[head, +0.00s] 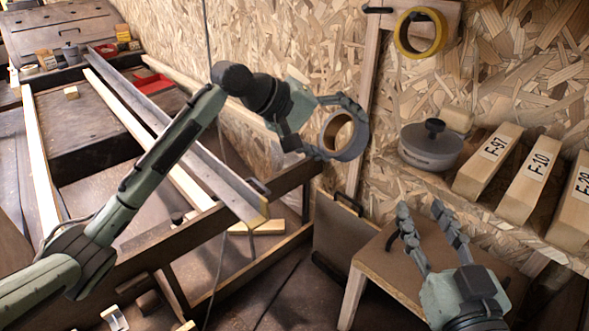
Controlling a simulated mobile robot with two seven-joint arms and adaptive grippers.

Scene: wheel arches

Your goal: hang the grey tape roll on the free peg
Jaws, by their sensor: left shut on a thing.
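My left gripper (334,126) is shut on the grey tape roll (357,143), with one finger over its top and one at its lower left. It holds the roll in the air in front of the chipboard wall. A dark peg (378,10) with nothing on it sticks out of the wooden board (446,12), up and to the right of the roll. A yellow tape roll (403,40) hangs on the other peg (424,13), further right. My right gripper (420,210) is open and empty above the small brown table, fingers pointing up.
A grey round tin with a black knob (431,150) stands on the chipboard shelf, right of the held roll. Wooden blocks labelled F-97 (490,153) and F-10 (530,172) lie beside it. The brown table (385,262) stands below. A long workbench with rails fills the left.

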